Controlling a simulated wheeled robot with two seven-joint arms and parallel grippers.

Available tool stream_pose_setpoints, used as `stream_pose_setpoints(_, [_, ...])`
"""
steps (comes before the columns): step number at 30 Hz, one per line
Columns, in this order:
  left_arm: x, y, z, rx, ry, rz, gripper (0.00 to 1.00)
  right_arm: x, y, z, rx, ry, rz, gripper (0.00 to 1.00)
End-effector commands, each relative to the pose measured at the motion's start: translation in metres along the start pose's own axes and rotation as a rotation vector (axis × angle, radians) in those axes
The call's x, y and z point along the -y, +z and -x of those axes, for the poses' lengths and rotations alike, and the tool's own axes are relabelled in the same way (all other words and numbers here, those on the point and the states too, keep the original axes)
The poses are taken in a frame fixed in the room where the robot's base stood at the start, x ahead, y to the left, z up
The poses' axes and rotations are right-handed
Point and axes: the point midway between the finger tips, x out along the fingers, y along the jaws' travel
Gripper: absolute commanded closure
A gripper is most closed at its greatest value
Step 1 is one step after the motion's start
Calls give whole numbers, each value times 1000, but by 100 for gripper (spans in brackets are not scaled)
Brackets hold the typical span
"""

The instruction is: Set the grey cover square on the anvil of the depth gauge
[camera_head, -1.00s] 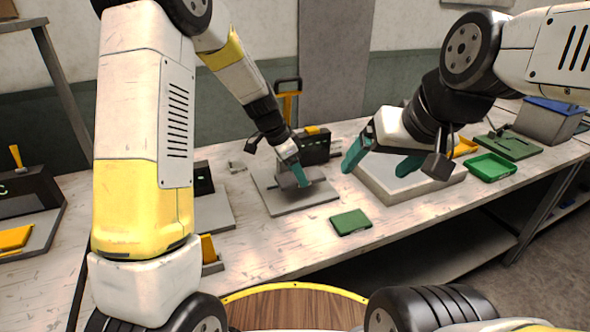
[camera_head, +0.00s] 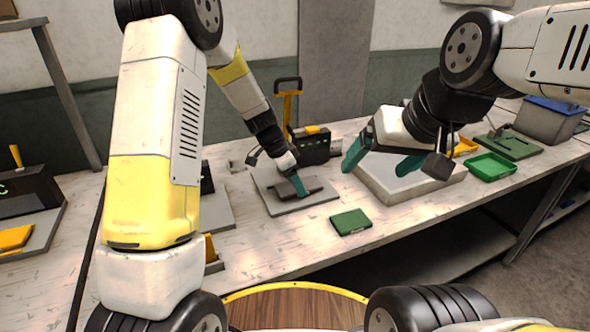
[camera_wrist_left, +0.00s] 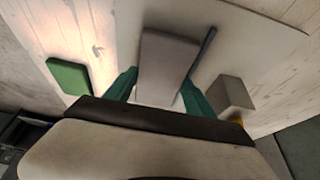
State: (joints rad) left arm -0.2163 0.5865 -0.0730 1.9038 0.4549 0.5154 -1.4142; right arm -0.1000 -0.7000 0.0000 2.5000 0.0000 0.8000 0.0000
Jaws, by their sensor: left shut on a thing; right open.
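The grey cover (camera_wrist_left: 167,62) is between the teal fingers of my left gripper (camera_wrist_left: 158,88) in the left wrist view. In the head view my left gripper (camera_head: 300,188) is low over the light grey base plate (camera_head: 322,203) of the depth gauge, with a flat dark grey piece around its fingertips. The gauge's black box (camera_head: 314,150) stands at the plate's back edge. The anvil is hidden or cannot be told from the cover, and I cannot tell whether they touch. My right gripper (camera_head: 382,160) is open and empty above a grey slab.
A green block (camera_head: 351,222) lies near the table's front edge, right of the gauge plate. The thick grey slab (camera_head: 415,187), a green tray (camera_head: 490,167) and a blue-lidded grey bin (camera_head: 545,118) are to the right. Another black device (camera_head: 28,188) stands far left.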

Motion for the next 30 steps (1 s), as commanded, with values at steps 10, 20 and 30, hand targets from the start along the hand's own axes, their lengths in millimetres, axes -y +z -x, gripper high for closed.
stream_pose_setpoints(10, [0, 2, -4, 2, 1, 1, 15, 0, 0, 0, 0, 0, 0, 15])
stream_pose_setpoints(20, [0, 3, -4, 4, -1, 2, 15, 0, 0, 0, 0, 0, 0, 15])
stream_pose_setpoints(30, [2, -4, 48, -2, -6, 1, 15, 0, 0, 0, 0, 0, 0, 15])
